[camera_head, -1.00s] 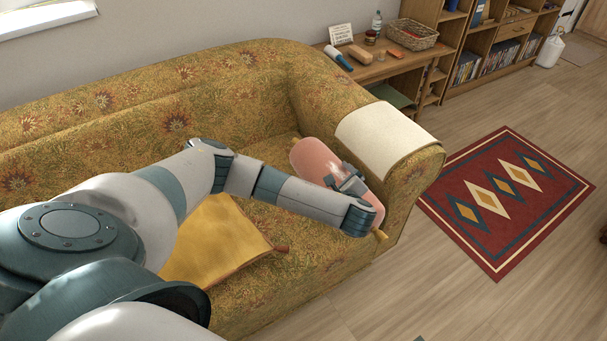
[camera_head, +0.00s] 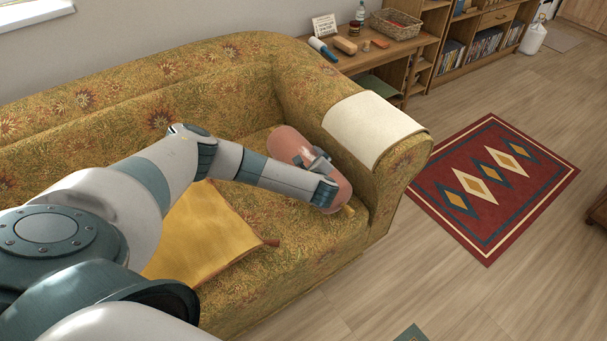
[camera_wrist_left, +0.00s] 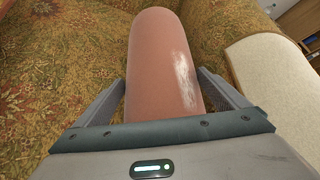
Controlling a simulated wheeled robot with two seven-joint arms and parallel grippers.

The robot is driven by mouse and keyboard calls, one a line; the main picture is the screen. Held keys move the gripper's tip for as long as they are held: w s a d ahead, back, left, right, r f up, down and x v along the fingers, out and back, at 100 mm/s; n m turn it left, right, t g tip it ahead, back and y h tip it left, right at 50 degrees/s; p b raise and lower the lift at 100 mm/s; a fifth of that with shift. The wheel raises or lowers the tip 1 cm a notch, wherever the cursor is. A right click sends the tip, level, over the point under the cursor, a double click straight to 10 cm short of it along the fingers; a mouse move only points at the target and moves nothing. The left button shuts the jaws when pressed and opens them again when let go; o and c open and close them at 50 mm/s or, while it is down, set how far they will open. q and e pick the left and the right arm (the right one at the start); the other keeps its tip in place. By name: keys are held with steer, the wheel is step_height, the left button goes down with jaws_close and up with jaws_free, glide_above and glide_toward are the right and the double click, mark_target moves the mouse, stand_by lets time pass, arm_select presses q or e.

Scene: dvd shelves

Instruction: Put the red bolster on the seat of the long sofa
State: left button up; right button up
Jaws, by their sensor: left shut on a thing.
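The red bolster (camera_head: 285,145), a pinkish-red cylinder with a pale worn patch, is at the right end of the long sofa's seat (camera_head: 300,235), beside the armrest. My left gripper (camera_head: 318,168) is shut on the bolster, around its middle. The left wrist view shows the bolster (camera_wrist_left: 162,60) between the two fingers (camera_wrist_left: 165,98), pointing away from the camera. The bolster looks to be at seat level, but I cannot tell whether it touches the seat. My right gripper is not in view.
A yellow cushion (camera_head: 205,235) lies on the seat left of the bolster. A cream cloth (camera_head: 370,125) covers the right armrest. A wooden side table (camera_head: 385,58) with a basket (camera_head: 397,24) stands behind the armrest. A patterned rug (camera_head: 495,180) lies on the floor at right.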

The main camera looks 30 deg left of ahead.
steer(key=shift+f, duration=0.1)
arm_select(q)
steer(key=shift+f, duration=0.4)
step_height(320, 180, down, 2)
steer(key=shift+f, duration=0.55)
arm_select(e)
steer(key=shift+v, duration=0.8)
arm_select(q)
steer(key=o, duration=1.2)
steer(key=shift+s+f, duration=0.1)
steer(key=shift+c, duration=0.2)
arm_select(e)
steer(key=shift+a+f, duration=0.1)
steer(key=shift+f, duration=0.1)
arm_select(q)
steer(key=shift+d, duration=0.1)
